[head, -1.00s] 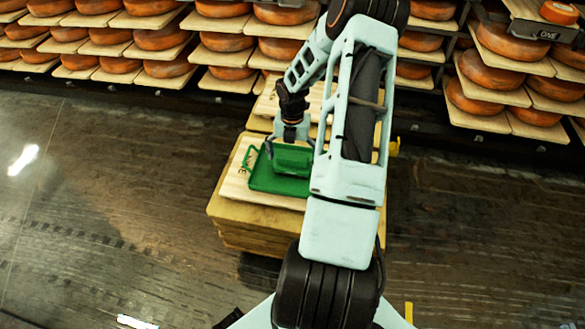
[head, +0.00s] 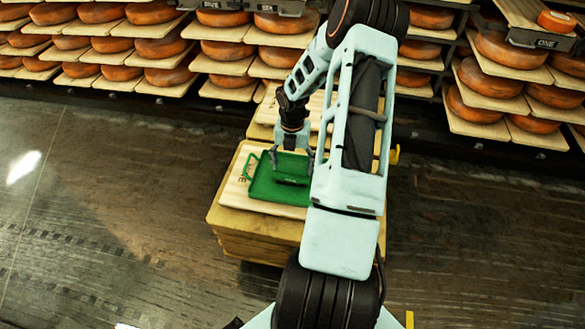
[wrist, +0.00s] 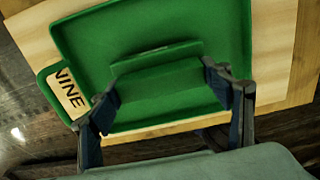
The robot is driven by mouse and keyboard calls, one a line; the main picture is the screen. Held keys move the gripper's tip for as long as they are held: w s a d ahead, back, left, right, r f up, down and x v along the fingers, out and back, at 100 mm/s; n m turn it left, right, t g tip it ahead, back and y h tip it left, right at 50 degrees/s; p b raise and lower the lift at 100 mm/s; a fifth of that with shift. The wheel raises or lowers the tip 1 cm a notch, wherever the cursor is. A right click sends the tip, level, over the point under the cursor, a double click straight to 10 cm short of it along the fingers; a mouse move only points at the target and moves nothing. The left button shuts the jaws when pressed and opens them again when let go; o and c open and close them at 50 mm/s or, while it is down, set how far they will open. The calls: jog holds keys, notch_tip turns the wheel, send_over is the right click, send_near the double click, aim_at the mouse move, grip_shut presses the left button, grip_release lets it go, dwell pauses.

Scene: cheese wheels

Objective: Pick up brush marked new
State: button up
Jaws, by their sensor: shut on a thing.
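A green block-shaped thing, seemingly the brush (head: 292,170), is between the fingers of my gripper (head: 292,158). In the wrist view the brush (wrist: 170,88) spans both fingertips, and my gripper (wrist: 162,82) is shut on it. It is over the green tray (head: 262,188); I cannot tell whether it touches the tray floor. The tray also shows in the wrist view (wrist: 90,40), with a loop handle at its left. No "new" mark is readable on the brush.
The tray lies on a pale wooden board (head: 232,190) with "NINE" lettering, atop a stack of wooden boards (head: 245,238). Racks of orange cheese wheels (head: 160,45) stand behind. Dark floor (head: 110,220) at left is clear.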

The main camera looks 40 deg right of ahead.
jog(key=shift+r, duration=0.55)
jog(key=s+d+r+p, duration=0.5)
jog(key=s+d+r, duration=0.3)
jog(key=s+r, duration=0.3)
jog(key=shift+d+r, duration=0.3)
